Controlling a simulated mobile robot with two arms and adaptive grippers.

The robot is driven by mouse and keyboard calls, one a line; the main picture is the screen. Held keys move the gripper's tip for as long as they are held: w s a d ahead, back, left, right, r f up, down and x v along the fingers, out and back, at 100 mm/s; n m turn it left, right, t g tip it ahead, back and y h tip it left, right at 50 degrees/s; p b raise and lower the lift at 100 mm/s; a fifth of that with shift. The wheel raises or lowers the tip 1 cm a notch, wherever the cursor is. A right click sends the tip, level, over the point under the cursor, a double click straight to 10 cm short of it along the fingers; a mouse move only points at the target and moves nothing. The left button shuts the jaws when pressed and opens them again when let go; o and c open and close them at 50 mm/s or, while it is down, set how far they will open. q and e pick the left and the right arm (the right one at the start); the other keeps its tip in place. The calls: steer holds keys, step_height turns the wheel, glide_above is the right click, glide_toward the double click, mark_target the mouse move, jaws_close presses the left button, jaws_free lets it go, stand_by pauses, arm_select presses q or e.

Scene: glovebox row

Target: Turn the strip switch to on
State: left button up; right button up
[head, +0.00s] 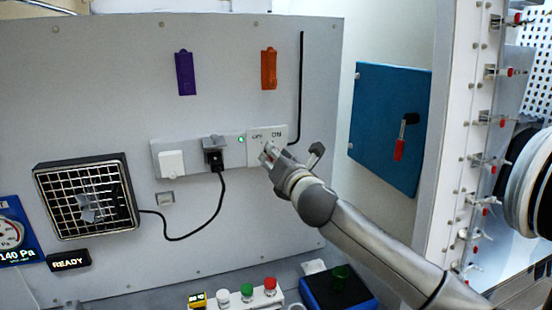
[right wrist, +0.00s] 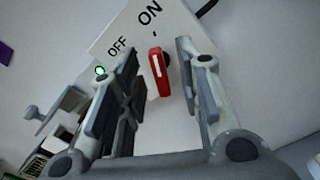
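The power strip (head: 200,158) is mounted on the grey wall panel, with its switch plate (head: 255,136) at the right end marked OFF and ON. In the right wrist view the plate (right wrist: 128,28) shows both labels and a red switch lever (right wrist: 159,75) with a white stripe. I cannot tell clearly which label the lever points to. My right gripper (head: 291,153) is at the plate, hiding the lever in the head view. Its fingers (right wrist: 158,55) are open on either side of the lever, with visible gaps. My left gripper is not in view.
A black plug (head: 213,154) and green light (head: 241,139) are on the strip. A cable runs to the caged fan (head: 88,198). Purple (head: 185,73) and orange (head: 268,69) tags hang above.

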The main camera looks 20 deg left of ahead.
steer(key=shift+s, duration=0.1)
steer(key=v, duration=1.2)
stand_by(0.5)
